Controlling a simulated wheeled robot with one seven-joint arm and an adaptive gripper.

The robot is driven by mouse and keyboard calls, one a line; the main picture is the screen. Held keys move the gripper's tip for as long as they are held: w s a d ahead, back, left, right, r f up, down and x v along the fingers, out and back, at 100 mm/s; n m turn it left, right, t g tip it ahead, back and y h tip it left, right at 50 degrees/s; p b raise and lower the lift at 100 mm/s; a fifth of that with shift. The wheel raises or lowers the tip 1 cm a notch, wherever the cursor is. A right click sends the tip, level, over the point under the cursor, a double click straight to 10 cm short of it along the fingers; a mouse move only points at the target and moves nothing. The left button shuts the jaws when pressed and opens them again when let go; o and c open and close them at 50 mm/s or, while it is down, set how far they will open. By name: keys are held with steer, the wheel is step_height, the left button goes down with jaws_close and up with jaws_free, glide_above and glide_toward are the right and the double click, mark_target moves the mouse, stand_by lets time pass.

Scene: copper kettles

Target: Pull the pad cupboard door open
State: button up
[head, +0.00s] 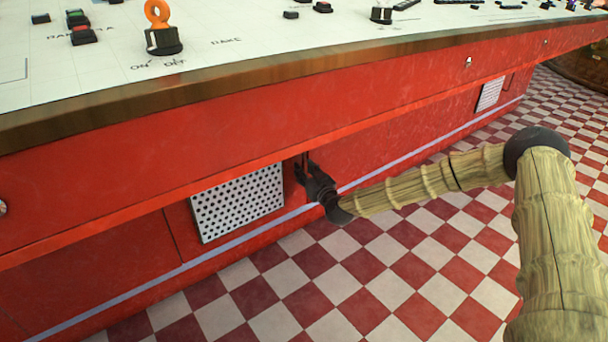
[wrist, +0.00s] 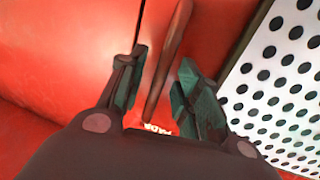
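The pad cupboard door (head: 183,232) is a red panel with a white perforated grille, low on the counter front. It looks flush with the front. Its dark brown bar handle (wrist: 168,60) stands near a thin dark seam, on the same side of the seam as the grille. A pale label, seemingly reading "PADS" (wrist: 158,129), is partly hidden by my gripper. My gripper (head: 302,169) is at the door's right edge in the head view. In the wrist view my gripper (wrist: 164,75) is open, with one finger each side of the handle and visible gaps.
The counter's overhanging top (head: 240,80) runs above the door and carries knobs and buttons, including an orange-ringed knob (head: 160,30). Another red panel continues right of the seam. The checkered floor (head: 330,285) in front of the door is clear except for my arm.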

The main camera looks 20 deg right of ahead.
steer(key=shift+w, duration=0.55)
steer(key=shift+c, duration=0.4)
jaws_close()
steer(key=shift+a, duration=0.1)
